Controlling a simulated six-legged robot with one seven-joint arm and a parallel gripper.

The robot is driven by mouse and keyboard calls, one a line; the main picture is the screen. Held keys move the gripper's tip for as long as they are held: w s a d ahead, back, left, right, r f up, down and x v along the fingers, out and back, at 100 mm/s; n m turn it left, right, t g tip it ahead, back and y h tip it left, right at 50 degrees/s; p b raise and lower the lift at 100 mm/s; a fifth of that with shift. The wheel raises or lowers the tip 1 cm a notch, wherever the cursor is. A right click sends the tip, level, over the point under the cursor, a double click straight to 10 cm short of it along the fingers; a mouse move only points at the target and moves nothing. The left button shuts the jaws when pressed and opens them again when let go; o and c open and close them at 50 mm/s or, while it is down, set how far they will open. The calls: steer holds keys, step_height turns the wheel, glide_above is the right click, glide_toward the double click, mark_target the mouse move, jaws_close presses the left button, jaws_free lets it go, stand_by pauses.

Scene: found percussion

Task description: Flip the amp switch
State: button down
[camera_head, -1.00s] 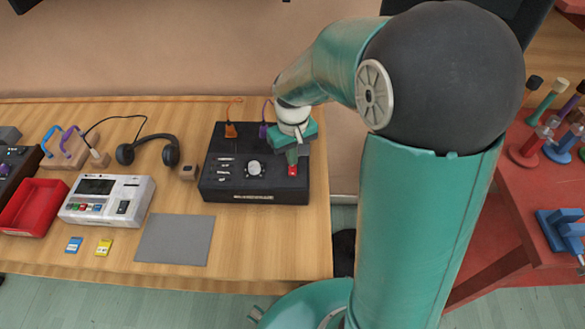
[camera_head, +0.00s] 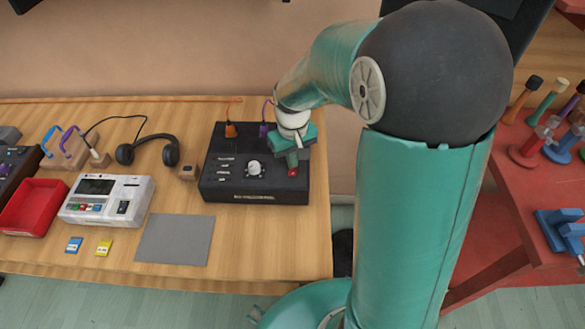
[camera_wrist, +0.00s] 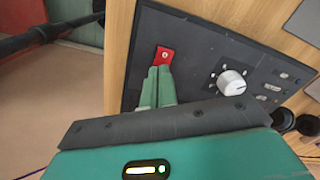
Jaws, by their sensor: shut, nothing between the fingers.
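The amp is a black box (camera_head: 232,188) near the right end of the wooden table, with a white knob (camera_head: 254,168) in its middle. Its red switch (camera_head: 292,173) is on the right part of the top panel, mostly covered by my gripper in the head view. In the wrist view the red switch (camera_wrist: 164,56) shows just beyond my fingertips, beside the white knob (camera_wrist: 231,83). My gripper (camera_wrist: 158,72) is shut and empty, its green fingertips right at the switch's edge. I cannot tell whether they touch it. In the head view my gripper (camera_head: 292,165) reaches down over the amp's right side.
Orange (camera_head: 231,130) and purple plugs stand at the amp's back edge. Left of the amp are a small wooden block (camera_head: 187,173), headphones (camera_head: 147,150), a white recorder (camera_head: 107,200), a red tray (camera_head: 33,207) and a grey mat (camera_head: 174,240). A red table stands at right.

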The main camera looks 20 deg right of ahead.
steer(key=shift+f, duration=0.15)
steer(key=shift+r, duration=3.5)
steer(key=s+r+m+t, duration=0.1)
steer(key=s+r+t, duration=0.1)
steer(key=s+r, duration=0.3)
steer(key=s+r+m+t, duration=0.1)
steer(key=s+r+t, duration=0.2)
steer(key=s, duration=0.9)
step_height(320, 180, up, 4)
steer(key=shift+s+a+f+t, duration=0.15)
steer(key=shift+f+t, duration=0.05)
steer(key=shift+t, duration=0.1)
